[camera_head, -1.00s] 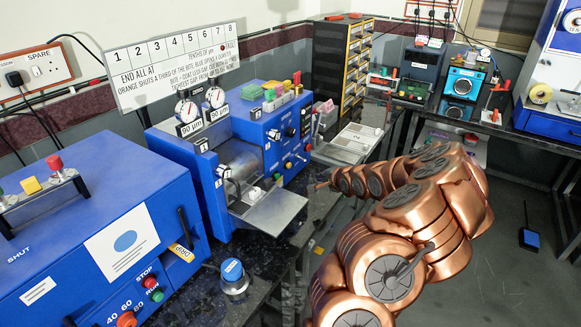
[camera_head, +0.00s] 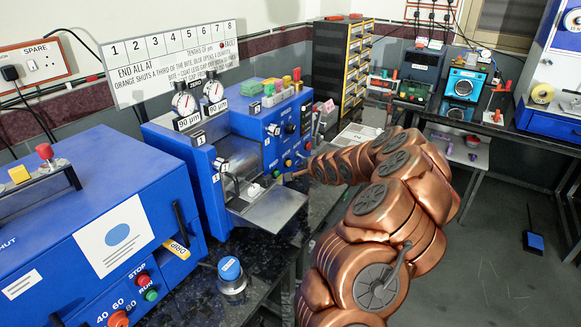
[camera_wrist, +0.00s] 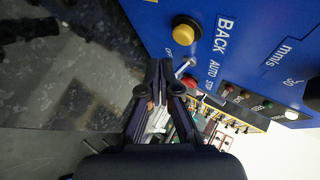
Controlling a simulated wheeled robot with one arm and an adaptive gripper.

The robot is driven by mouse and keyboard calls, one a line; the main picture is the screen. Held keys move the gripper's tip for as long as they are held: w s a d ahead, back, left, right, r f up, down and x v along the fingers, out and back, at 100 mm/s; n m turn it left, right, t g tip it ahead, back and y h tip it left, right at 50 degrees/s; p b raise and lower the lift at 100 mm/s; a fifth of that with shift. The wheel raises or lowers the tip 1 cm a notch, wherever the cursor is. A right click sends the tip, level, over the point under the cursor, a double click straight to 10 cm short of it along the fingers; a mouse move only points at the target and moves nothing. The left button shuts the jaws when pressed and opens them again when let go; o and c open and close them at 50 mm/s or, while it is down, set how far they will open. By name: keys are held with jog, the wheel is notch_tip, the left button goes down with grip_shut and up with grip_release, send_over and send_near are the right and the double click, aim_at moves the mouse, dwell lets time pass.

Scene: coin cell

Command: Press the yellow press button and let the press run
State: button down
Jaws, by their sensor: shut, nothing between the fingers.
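A yellow button (camera_wrist: 186,30) stands out from a blue panel in the wrist view, with the word BACK beside it. A small metal toggle and a red button (camera_wrist: 189,83) sit further along the same panel. My gripper (camera_wrist: 159,70) is shut and empty. Its fingertips point toward the panel edge, apart from the yellow button in the picture; the exact gap is unclear. In the head view my gripper (camera_head: 290,177) is beside the front of the blue machine (camera_head: 258,120).
A metal plate (camera_head: 270,212) juts from the blue machine just left of my gripper. A blue cabinet (camera_head: 70,200) and a blue-topped weight (camera_head: 231,275) are on the bench at left. Drawers (camera_head: 337,65) stand behind. Open floor (camera_head: 490,270) lies to the right.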

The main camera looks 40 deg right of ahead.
jog(key=shift+w+a, duration=0.2)
jog(key=shift+w, duration=0.35)
